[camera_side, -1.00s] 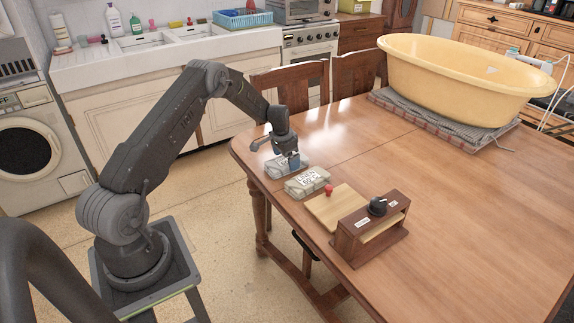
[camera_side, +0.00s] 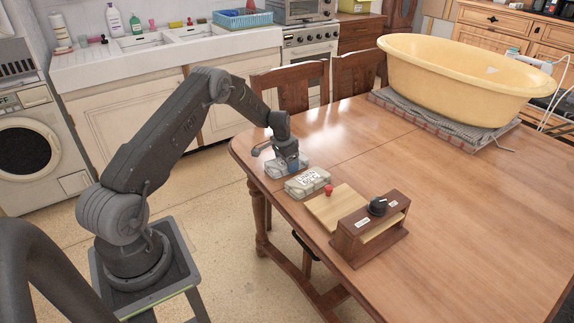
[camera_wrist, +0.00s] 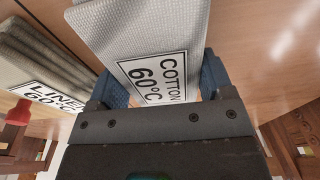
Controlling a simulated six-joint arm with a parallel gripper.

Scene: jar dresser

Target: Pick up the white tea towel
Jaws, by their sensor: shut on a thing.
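The white tea towel (camera_wrist: 150,35) is a folded, woven white bundle with a label reading COTTON 60°C. In the side view the towel (camera_side: 274,168) lies near the table's left corner, partly covered by my gripper (camera_side: 289,166). In the wrist view the blue fingers of my gripper (camera_wrist: 163,82) stand on both sides of the towel and are shut on it. No clear gap shows between the towel and the table.
A beige folded towel labelled LINEN 60°C (camera_side: 309,182) lies close beside it, also in the wrist view (camera_wrist: 42,68). A red knob (camera_side: 328,189), a wooden box with a black dial (camera_side: 377,207) and a yellow tub (camera_side: 460,85) stand further right. The table's middle is clear.

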